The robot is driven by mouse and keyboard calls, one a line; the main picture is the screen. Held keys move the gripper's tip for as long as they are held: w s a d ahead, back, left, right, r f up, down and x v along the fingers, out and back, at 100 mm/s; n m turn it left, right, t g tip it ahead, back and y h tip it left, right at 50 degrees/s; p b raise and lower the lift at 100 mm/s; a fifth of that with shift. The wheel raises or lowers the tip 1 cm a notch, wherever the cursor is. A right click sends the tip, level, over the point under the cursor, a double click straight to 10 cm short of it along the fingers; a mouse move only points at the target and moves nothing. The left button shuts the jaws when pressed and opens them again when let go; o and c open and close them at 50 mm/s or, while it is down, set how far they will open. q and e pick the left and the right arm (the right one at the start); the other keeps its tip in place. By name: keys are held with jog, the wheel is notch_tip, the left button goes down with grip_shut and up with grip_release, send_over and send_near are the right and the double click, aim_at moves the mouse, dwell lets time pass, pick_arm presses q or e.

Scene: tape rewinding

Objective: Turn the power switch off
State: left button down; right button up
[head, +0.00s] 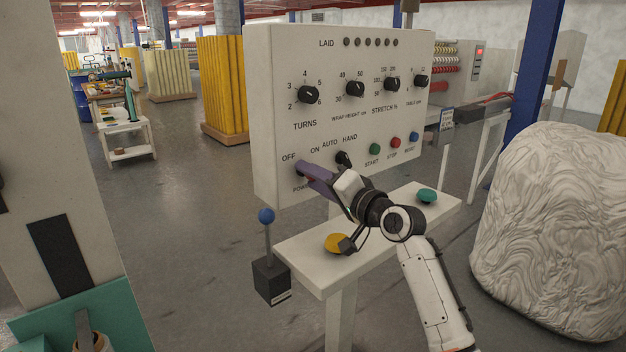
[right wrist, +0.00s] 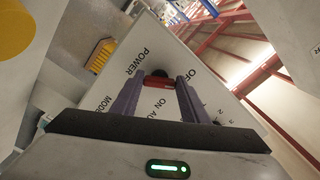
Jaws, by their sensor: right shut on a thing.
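The power switch (right wrist: 155,78), with a red part and a dark part, is on the white control panel (head: 275,100), at the panel's lower left beside the OFF and ON labels. My right gripper (head: 305,171) reaches the panel there. In the right wrist view its two purple fingers (right wrist: 154,95) stand on either side of the switch and are shut on it. The fingers hide most of the switch in the head view. I cannot tell which label it points at. My left gripper is not in view.
An AUTO/HAND knob (head: 343,158) sits just right of my gripper, with green (head: 374,149), red (head: 395,142) and blue (head: 414,137) buttons beyond. Below is a white shelf (head: 310,262) with yellow (head: 336,243) and teal (head: 427,195) discs. A blue-knobbed lever (head: 266,216) stands at its left.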

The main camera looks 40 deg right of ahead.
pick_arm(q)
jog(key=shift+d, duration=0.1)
pick_arm(e)
jog(key=shift+f+n, duration=0.1)
jog(key=shift+n, duration=1.1)
jog(key=shift+d, duration=0.1)
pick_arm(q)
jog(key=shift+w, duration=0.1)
pick_arm(e)
jog(key=o, duration=1.1)
jog(key=shift+c, duration=0.2)
jog(key=shift+s, duration=0.1)
pick_arm(q)
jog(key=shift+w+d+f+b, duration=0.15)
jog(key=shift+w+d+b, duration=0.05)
jog(key=shift+b, duration=0.45)
pick_arm(e)
jog(key=s, duration=1)
jog(key=shift+d, duration=0.4)
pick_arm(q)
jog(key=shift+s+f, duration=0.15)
pick_arm(e)
jog(key=shift+s, duration=0.1)
